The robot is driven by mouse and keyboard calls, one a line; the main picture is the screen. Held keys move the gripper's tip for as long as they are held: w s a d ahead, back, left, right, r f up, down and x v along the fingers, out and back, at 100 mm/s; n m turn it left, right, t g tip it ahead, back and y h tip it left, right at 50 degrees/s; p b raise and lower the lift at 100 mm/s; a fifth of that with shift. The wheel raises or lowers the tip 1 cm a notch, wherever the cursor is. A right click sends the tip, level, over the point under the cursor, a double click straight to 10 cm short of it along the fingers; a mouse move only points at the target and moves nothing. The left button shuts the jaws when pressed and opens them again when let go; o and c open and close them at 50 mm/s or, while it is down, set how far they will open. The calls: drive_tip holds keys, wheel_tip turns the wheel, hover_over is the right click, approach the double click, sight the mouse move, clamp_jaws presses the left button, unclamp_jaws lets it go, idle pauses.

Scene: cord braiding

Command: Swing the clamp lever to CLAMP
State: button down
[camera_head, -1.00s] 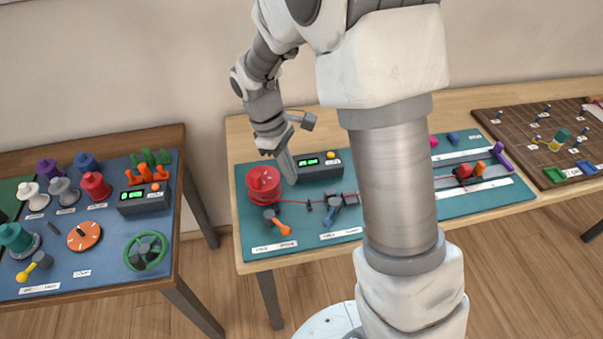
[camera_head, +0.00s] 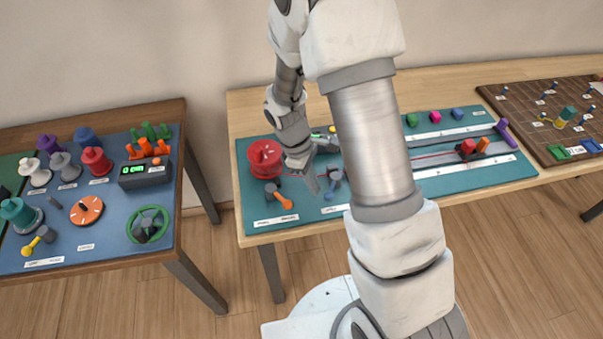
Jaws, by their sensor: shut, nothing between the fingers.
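Two small levers stand on the teal board (camera_head: 440,183) of the middle table. One has an orange handle (camera_head: 282,201) that points down and right from its dark pivot. The other is a grey-blue lever (camera_head: 336,178), right of my gripper. Their labels are too small to read, so I cannot tell for certain which is the clamp lever. My arm hides part of the board.
A red spool (camera_head: 265,158) stands left of my gripper. A red cord runs right toward a dark carriage (camera_head: 467,149) on a track. A blue board (camera_head: 110,245) with knobs lies on the left table; a brown pegboard (camera_head: 545,140) is at right.

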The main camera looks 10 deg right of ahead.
drive_tip(key=shift+s+d, duration=0.25)
drive_tip(key=shift+d, duration=0.1)
